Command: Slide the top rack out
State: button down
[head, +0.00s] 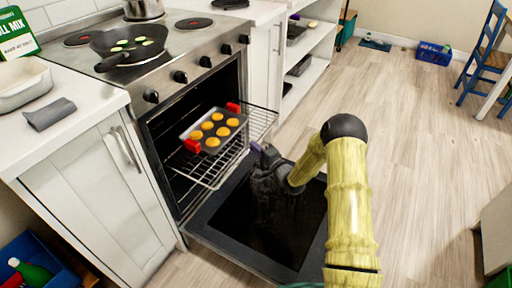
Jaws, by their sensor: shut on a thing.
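The top rack (208,181) is a wire shelf in the oven. Its front part sticks out of the oven opening above the lowered oven door (214,232). A dark baking tray (194,133) with red grips and several round golden pieces rests on the rack. My gripper (260,152) is at the rack's front edge, right of the tray, and is shut on the rack. The fingertips are small in view and the exact contact is hard to see. My yellow arm comes in from the lower right.
The oven door lies open below the rack. A pan (130,46) with green slices and a pot (143,8) stand on the stove. White cabinets (95,190) flank the oven. Wooden floor (420,130) is clear to the right, with a blue chair (485,55) farther off.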

jog(key=c, duration=1.5)
grip_release()
jog(key=shift+s, duration=0.1)
jog(key=p+v, duration=0.4)
jog(key=v, duration=1.3)
jog(key=shift+s+d, duration=0.1)
jog(key=shift+d, duration=0.1)
